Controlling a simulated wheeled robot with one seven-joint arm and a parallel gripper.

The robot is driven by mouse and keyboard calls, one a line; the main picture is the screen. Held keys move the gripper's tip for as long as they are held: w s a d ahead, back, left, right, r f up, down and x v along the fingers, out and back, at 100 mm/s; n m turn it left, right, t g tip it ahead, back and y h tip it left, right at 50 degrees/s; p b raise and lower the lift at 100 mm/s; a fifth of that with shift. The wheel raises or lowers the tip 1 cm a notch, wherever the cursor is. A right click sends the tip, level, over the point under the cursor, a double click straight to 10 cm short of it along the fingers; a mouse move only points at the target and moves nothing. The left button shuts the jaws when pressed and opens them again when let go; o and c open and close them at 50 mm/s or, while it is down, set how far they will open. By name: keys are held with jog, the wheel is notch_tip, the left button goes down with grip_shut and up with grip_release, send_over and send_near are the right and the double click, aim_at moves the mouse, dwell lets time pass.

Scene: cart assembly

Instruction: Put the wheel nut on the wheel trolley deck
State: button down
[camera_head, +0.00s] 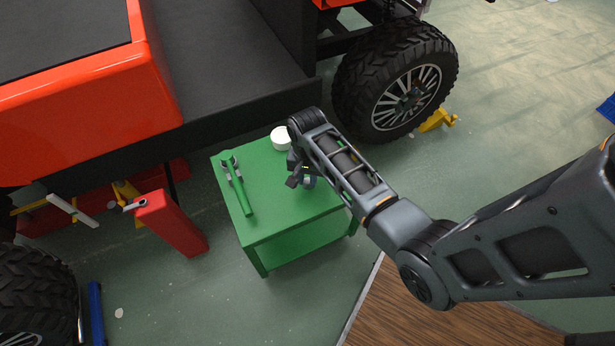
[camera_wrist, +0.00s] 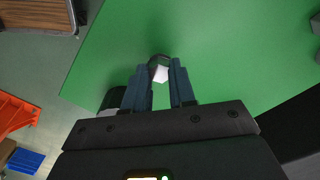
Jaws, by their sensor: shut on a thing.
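The wheel trolley's green deck (camera_head: 268,188) stands in the middle of the head view, and its green surface (camera_wrist: 235,45) fills much of the wrist view. My gripper (camera_head: 300,182) is over the right part of the deck. In the wrist view its two dark fingers (camera_wrist: 159,80) are closed around the wheel nut (camera_wrist: 158,72), a small dark ring with a pale middle. The nut is at the fingertips, over the green surface. I cannot tell whether it touches the deck. In the head view the nut is largely hidden by my gripper.
A red stand (camera_head: 170,222) is left of the trolley. The deck's middle is clear.

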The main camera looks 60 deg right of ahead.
jog(key=shift+f+b, duration=0.3)
jog(key=shift+f, duration=0.4)
dwell(0.3)
jog(key=c, duration=0.8)
grip_release()
jog(key=shift+c, duration=0.2)
jog(key=shift+r, duration=0.1)
